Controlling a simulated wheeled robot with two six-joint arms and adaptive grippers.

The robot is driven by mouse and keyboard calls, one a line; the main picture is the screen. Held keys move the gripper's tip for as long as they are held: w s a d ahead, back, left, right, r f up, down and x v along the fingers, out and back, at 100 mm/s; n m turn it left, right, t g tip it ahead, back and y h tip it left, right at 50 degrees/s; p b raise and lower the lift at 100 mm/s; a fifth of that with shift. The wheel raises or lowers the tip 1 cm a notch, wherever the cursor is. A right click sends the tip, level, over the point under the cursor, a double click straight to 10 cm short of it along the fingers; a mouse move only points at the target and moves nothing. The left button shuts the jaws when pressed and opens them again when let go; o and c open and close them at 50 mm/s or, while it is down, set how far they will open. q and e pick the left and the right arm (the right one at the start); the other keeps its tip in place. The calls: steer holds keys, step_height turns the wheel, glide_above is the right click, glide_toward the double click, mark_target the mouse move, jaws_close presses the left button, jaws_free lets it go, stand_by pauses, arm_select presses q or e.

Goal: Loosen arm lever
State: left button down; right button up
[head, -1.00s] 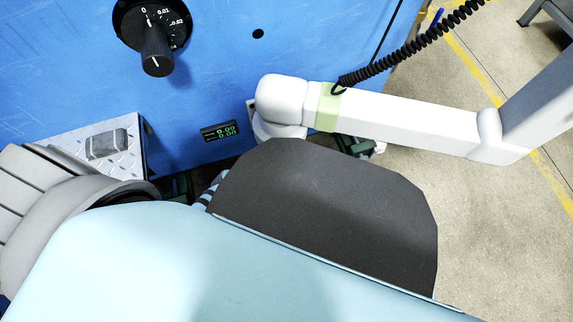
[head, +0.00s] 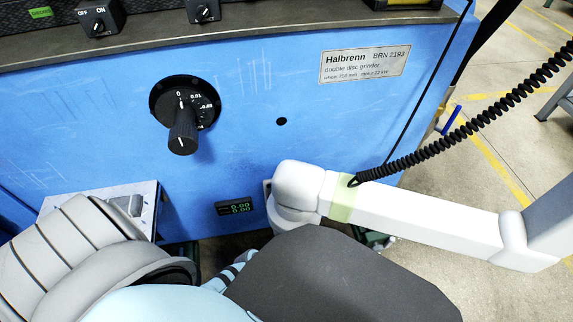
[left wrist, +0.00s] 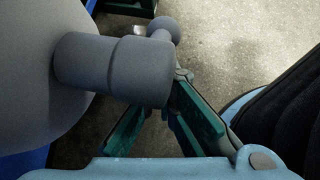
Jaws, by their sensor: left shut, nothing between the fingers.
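In the left wrist view, the arm lever (left wrist: 163,28) is a grey piece with a round ball end. It stands out beyond a thick stepped grey hub (left wrist: 110,68), which joins a large rounded body at the left. My left gripper (left wrist: 165,112) has dark green fingers that converge just below and behind the hub. They are shut with nothing held; the hub hides part of them, and contact cannot be told. In the head view, the white jointed arm (head: 420,218) with a pale green band reaches right from the blue machine. The lever is not discernible there. My right gripper is not identifiable.
The blue machine front (head: 270,90) carries a black dial (head: 183,120) and a small green-lit display (head: 235,208). A black coiled cable (head: 470,125) runs up from the white arm. Open floor (head: 480,100) lies to the right.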

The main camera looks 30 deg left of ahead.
steer(key=shift+r, duration=0.15)
steer(key=shift+s+a, duration=0.1)
steer(key=shift+a, duration=0.05)
stand_by(0.9)
arm_select(q)
steer(key=shift+f, duration=0.1)
arm_select(e)
steer(key=shift+s+f, duration=0.1)
steer(key=shift+f, duration=0.1)
arm_select(q)
steer(key=s+a+f+b, duration=0.3)
steer(key=s+a, duration=0.4)
steer(key=s, duration=0.3)
steer(key=shift+s+a+f, duration=0.15)
steer(key=shift+s, duration=0.05)
arm_select(e)
step_height(320, 180, up, 8)
steer(key=shift+s+a+n+g, duration=0.3)
steer(key=shift+s+a, duration=0.05)
steer(key=shift+s, duration=0.05)
steer(key=shift+f, duration=0.1)
steer(key=shift+w, duration=0.1)
